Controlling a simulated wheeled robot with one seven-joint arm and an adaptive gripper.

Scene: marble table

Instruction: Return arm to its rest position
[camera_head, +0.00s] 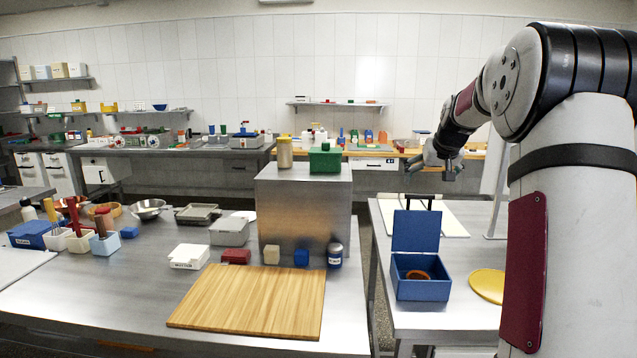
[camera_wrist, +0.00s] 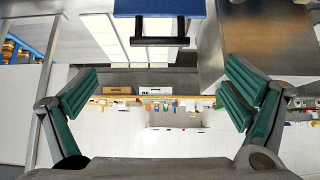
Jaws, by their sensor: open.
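My gripper (camera_head: 446,164) is at the end of my raised arm in the head view, above the side table at the right. In the wrist view my gripper (camera_wrist: 161,100) shows both green-padded fingers spread wide, with nothing between them. It is open and empty, apart from all objects. An open blue box (camera_head: 420,290) with a brownish ring-shaped thing (camera_head: 417,275) inside stands on the side table, below and in front of the gripper.
A yellow disc (camera_head: 487,286) lies right of the blue box. On the left table are a wooden board (camera_head: 250,302) and a metal block (camera_head: 305,215) bearing a green container (camera_head: 325,160) and a jar (camera_head: 285,152). Several bowls and boxes stand farther left. The air around the gripper looks clear.

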